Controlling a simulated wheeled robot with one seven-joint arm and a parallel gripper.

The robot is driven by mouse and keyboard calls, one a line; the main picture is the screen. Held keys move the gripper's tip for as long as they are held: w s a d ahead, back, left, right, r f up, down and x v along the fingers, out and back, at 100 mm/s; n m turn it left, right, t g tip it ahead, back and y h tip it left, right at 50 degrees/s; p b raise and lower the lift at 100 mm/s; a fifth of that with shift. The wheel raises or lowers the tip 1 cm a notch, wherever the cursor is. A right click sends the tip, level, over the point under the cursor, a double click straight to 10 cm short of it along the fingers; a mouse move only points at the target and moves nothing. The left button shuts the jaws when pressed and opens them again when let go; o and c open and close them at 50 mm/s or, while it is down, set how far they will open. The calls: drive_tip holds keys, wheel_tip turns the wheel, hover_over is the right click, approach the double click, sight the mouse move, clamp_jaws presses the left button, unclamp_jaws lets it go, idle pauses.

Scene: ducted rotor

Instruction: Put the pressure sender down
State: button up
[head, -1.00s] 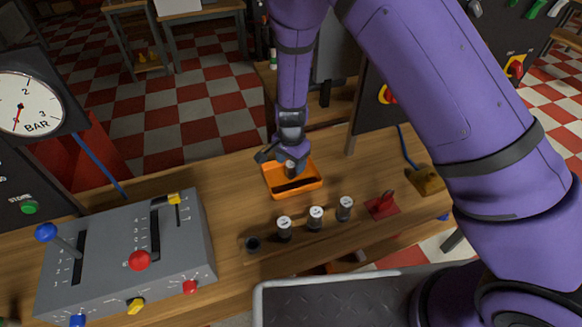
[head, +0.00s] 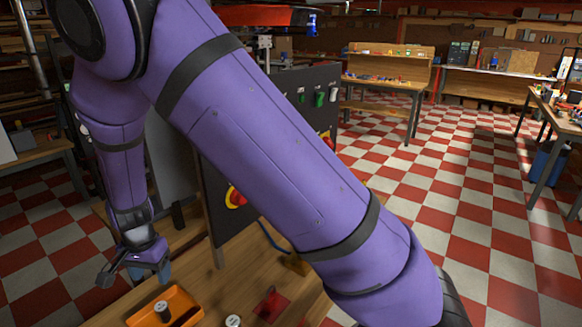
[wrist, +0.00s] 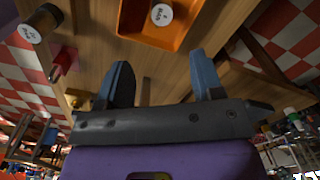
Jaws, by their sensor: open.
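A dark cylinder with a white labelled cap, which looks like the pressure sender (head: 162,311), stands upright in an orange tray (head: 184,294) at the bottom left of the head view. In the wrist view, its white cap (wrist: 162,14) shows inside the tray (wrist: 137,28) at the top. My gripper (head: 136,274) is open and empty, above and apart from the tray and sender. In the wrist view, the two fingers of my gripper (wrist: 163,82) are spread, with nothing between them.
Another capped cylinder (head: 233,321) stands on the wooden bench (head: 225,285), right of the tray. A red switch (head: 271,303) is further right. A dark panel (head: 222,185) with a red and yellow knob rises behind the bench. Checkered floor (head: 450,210) lies open to the right.

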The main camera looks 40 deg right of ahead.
drive_tip(key=s+d+r+n+t+y, duration=0.1)
drive_tip(key=s+d+r, duration=0.2)
drive_tip(key=d+r, duration=0.35)
drive_tip(key=s+d+r+n, duration=0.2)
drive_tip(key=s+d+r, duration=0.1)
drive_tip(key=r, duration=0.7)
drive_tip(key=s+d+r+n+t+y, duration=0.1)
drive_tip(key=s+d+r, duration=0.2)
drive_tip(key=d+r, duration=0.35)
drive_tip(key=s+d+r+n+t+h, duration=0.1)
drive_tip(key=s+d+r, duration=0.3)
drive_tip(key=s, duration=0.5)
drive_tip(key=s+d+r+n+t+h, duration=0.1)
drive_tip(key=s+d+r+n+t, duration=0.1)
drive_tip(key=s+d+r, duration=0.3)
drive_tip(key=s+n, duration=0.1)
drive_tip(key=s, duration=0.2)
drive_tip(key=shift+s+r+n, duration=0.15)
drive_tip(key=shift+s+n, duration=0.15)
drive_tip(key=shift+s, duration=0.1)
